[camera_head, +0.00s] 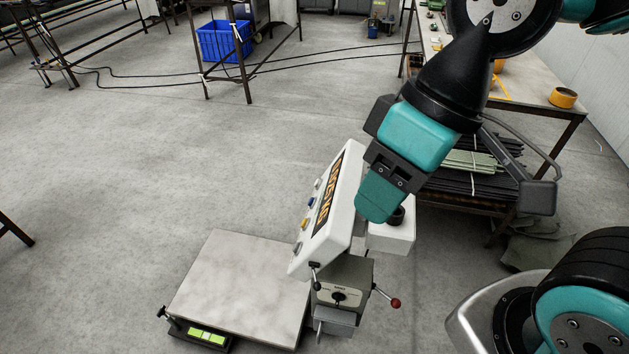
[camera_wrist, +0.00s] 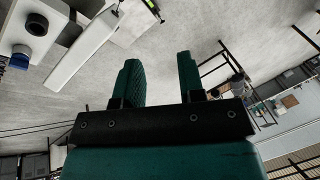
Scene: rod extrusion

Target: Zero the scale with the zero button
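The floor scale has a bare flat weighing plate (camera_head: 240,285) at the lower middle of the head view. Its white display head (camera_head: 342,205) stands tilted at the plate's right edge, with lit orange characters I cannot read surely. Several small buttons (camera_head: 309,202), one blue, line the head's left side; I cannot tell which is zero. My gripper (camera_head: 381,194) hangs right beside and in front of the head's upper right edge; touching or apart is unclear. In the wrist view its teal fingers (camera_wrist: 159,70) stand apart with nothing between them. The head's back (camera_wrist: 85,48) shows at upper left there.
A grey bracket with a red-knobbed lever (camera_head: 395,303) sits below the display head. A green-yellow level or label (camera_head: 207,336) is at the plate's front. A workbench (camera_head: 535,95) with a yellow tape roll (camera_head: 563,97) stands at right.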

